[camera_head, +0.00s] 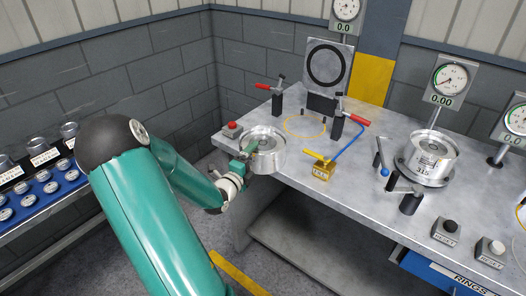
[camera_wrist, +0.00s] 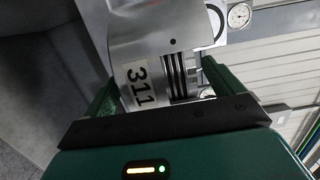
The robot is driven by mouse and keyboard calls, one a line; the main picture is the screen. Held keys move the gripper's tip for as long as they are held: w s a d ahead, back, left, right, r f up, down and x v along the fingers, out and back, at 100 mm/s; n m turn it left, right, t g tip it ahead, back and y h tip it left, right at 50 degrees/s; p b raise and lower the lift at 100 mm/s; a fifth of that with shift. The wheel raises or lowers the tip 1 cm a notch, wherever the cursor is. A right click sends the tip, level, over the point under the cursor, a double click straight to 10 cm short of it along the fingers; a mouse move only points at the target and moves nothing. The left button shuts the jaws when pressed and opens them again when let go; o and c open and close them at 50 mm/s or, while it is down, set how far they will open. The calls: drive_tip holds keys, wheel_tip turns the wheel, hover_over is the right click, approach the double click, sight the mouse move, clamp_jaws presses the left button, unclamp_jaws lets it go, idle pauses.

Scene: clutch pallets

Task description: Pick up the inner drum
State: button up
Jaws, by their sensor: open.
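A silver metal drum (camera_head: 266,158) is at the left front corner of the workbench. In the wrist view a silver drum (camera_wrist: 145,45) with a "311" label and dark slots lies between my green fingers. My gripper (camera_head: 246,153) is at the left side of the drum in the head view, with its jaws open around it. Whether either finger touches the drum I cannot tell. A second silver drum (camera_head: 430,158), with a label that seems to read "315", sits on a round fixture at the right of the bench. No marking shows which drum is the inner one.
The workbench (camera_head: 350,195) holds a red button (camera_head: 231,128), red-handled clamps (camera_head: 279,96), a small brass block (camera_head: 323,170) and push buttons at right. Dial gauges (camera_head: 448,80) stand behind. A blue rack of round parts (camera_head: 45,190) is at far left.

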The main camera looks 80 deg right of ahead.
drive_tip(key=shift+s+d, duration=0.1)
drive_tip(key=shift+d, duration=0.25)
drive_tip(key=c, duration=2)
drive_tip(key=shift+d+r, duration=0.15)
drive_tip(key=shift+r, duration=0.15)
clamp_jaws()
drive_tip(key=shift+r, duration=0.1)
